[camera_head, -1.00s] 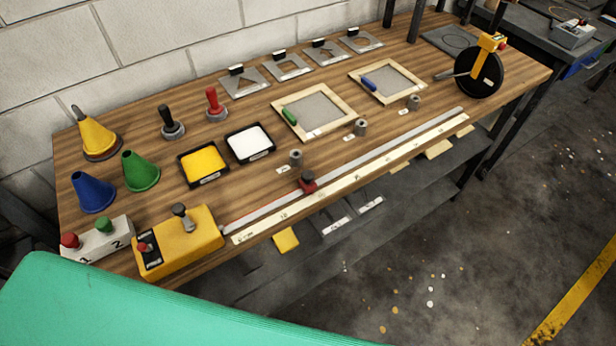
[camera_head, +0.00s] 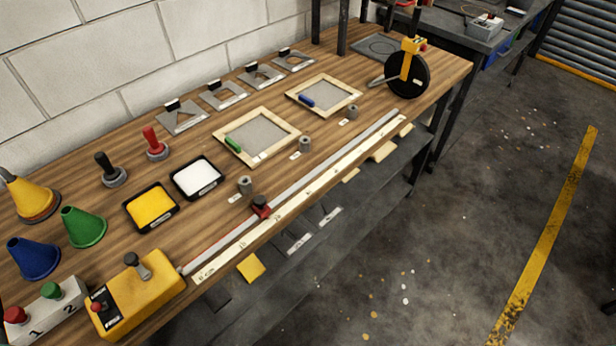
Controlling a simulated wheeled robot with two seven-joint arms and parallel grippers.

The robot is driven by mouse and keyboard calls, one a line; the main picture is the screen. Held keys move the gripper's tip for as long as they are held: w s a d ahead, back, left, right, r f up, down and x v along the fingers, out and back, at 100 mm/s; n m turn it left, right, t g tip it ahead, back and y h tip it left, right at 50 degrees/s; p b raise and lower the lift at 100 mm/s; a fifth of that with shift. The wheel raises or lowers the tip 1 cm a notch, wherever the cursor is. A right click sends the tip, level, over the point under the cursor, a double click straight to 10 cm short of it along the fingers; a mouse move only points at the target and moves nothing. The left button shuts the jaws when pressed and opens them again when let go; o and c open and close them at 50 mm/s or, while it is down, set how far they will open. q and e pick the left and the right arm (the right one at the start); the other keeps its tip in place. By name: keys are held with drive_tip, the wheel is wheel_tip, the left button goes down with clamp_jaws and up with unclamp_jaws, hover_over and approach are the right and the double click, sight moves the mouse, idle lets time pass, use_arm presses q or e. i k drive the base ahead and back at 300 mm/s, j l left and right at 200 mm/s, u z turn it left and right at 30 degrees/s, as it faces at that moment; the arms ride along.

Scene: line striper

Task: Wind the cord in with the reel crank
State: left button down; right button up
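The cord reel (camera_head: 408,76) stands upright near the far right end of the wooden bench. It is a black disc on a yellow bracket. A grey rod-like part (camera_head: 384,80) sticks out from its left side; I cannot tell if it is the crank handle. Neither of my grippers is in view.
A long rail with a red-and-black slider (camera_head: 260,206) runs along the bench front beside a ruler strip. A yellow box with a lever (camera_head: 136,292) is at the near left. Cones, paint trays and framed screens fill the bench (camera_head: 330,140). The floor at right is open.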

sight(131, 259)
drive_tip(key=k+l+u, duration=0.1)
drive_tip(key=u, duration=1.4)
